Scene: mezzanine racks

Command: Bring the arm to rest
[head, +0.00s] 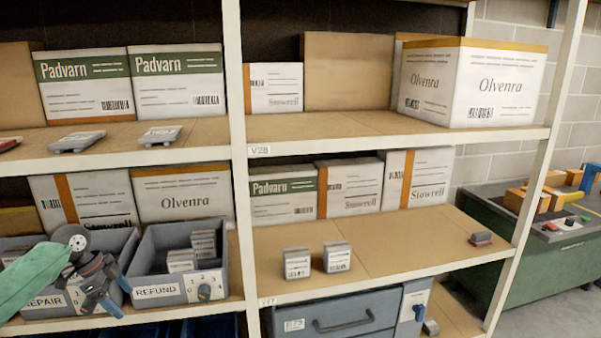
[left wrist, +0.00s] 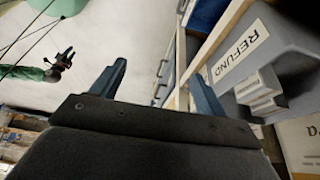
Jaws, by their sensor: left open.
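My left gripper (head: 124,303) is at the lower left of the head view, at the end of my green arm. It is in front of the grey REPAIR bin (head: 50,300) and the left edge of the grey REFUND bin (head: 160,290). Its blue fingers are apart. In the left wrist view the two fingers (left wrist: 157,70) stand open with nothing between them, and the REFUND bin (left wrist: 235,62) shows to their right. My right gripper (left wrist: 62,64) is small at the left of that view, on a green arm, too small to tell its opening.
White uprights (head: 236,150) and shelf edges stand close around the bins. Two small boxes (head: 297,263) stand on the middle shelf, with bare shelf (head: 420,240) to their right. A grey drawer (head: 340,312) is below. A green bench (head: 480,215) stands at right.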

